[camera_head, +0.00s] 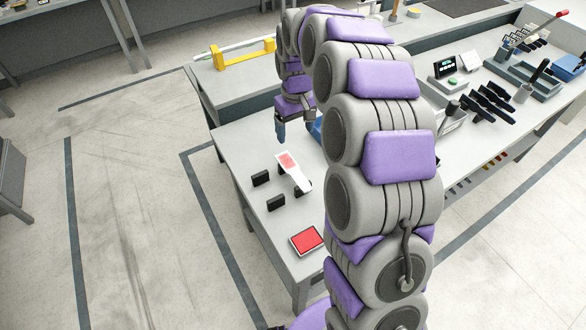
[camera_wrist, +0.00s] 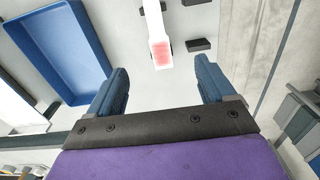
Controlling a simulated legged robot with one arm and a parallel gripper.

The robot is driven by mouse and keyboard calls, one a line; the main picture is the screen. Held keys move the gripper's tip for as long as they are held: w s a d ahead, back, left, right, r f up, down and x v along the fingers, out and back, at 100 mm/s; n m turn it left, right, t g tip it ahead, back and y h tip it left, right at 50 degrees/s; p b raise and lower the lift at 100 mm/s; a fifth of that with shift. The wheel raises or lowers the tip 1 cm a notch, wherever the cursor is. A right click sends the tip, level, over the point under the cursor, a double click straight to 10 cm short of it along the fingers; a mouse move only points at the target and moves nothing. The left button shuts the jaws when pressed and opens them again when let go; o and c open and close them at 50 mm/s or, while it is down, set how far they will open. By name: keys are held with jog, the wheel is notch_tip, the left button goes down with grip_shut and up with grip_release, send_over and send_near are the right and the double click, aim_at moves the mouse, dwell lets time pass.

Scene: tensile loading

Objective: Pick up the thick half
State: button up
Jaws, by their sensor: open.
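A white strip-like piece with a red patch near one end (camera_head: 299,178) lies on the grey table in the head view, close to several small black blocks. I cannot tell for sure whether it is the thick half. In the wrist view the same white piece (camera_wrist: 157,20) points its red end toward my gripper, between the fingers in the picture. My gripper (camera_wrist: 161,68) is open and empty, with its blue fingers apart. In the head view my gripper (camera_head: 281,131) hangs above the table, just beyond the red end.
Black blocks (camera_head: 261,178) (camera_head: 276,201) stand left of the white piece. A red-faced square item (camera_head: 306,240) lies nearer the front edge. A blue tray (camera_wrist: 64,50) shows left in the wrist view; my arm mostly hides it in the head view. A second table with tools stands right.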

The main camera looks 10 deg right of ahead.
jog(key=w+f, duration=0.2)
jog(key=w, duration=0.1)
jog(key=b, duration=0.3)
send_over(293, 169)
jog(key=f, duration=1.1)
jog(key=shift+w+d+f, duration=0.1)
jog(key=shift+d+f, duration=0.2)
jog(key=shift+f, duration=0.1)
jog(key=shift+a+f+b, duration=0.2)
jog(key=shift+f+b, duration=0.1)
jog(key=shift+f, duration=1.05)
jog(key=shift+a+f+b, duration=0.15)
jog(key=shift+f+b, duration=0.15)
jog(key=shift+f, duration=1)
jog(key=c, duration=1.3)
jog(key=shift+o, duration=0.2)
jog(key=shift+r, duration=0.15)
